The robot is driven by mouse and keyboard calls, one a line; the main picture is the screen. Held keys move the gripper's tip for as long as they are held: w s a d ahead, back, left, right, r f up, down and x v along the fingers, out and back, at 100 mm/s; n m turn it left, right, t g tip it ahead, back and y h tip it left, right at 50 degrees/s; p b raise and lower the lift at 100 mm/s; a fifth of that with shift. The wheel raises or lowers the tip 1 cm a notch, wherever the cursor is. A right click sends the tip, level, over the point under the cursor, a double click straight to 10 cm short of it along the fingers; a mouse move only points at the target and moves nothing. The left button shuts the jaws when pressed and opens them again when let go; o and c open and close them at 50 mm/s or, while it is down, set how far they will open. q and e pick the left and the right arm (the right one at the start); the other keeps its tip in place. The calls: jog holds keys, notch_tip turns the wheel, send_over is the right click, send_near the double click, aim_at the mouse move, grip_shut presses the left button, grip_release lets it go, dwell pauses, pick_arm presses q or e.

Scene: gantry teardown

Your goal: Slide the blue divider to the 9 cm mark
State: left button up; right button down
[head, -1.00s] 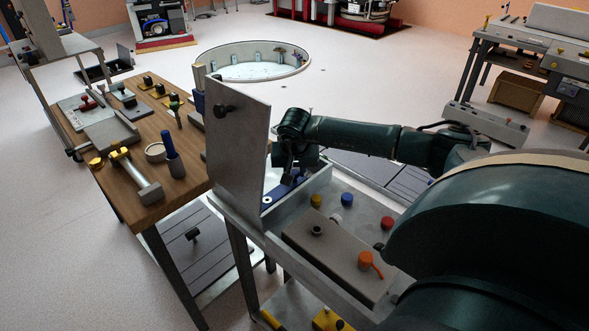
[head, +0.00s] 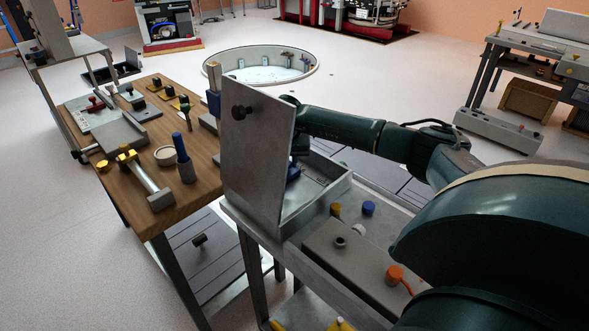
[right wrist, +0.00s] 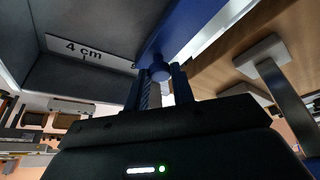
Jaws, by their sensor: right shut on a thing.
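The blue divider (right wrist: 190,28) crosses the upper middle of the right wrist view, with a round blue knob (right wrist: 159,70) on it. My right gripper (right wrist: 158,84) is shut on this knob, its dark fingers on either side. A white "4 cm" label (right wrist: 82,48) is on the grey wall left of the divider. A second label by the divider is mostly hidden, and its number cannot be read. In the head view, a small piece of blue (head: 293,173) shows inside the grey tray (head: 325,206), behind the raised panel. The panel hides most of my right gripper. My left gripper is not in view.
The upright grey panel (head: 257,150) with a black knob blocks the head view into the tray. Yellow and blue (head: 368,208) caps and an orange knob (head: 394,272) stand in front. A wooden bench (head: 200,150) with tools is at left.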

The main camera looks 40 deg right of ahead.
jog(key=shift+w, duration=0.3)
jog(key=c, duration=1.2)
grip_release()
jog(key=shift+s, duration=0.15)
jog(key=shift+o, duration=0.2)
notch_tip(320, 180, up, 10)
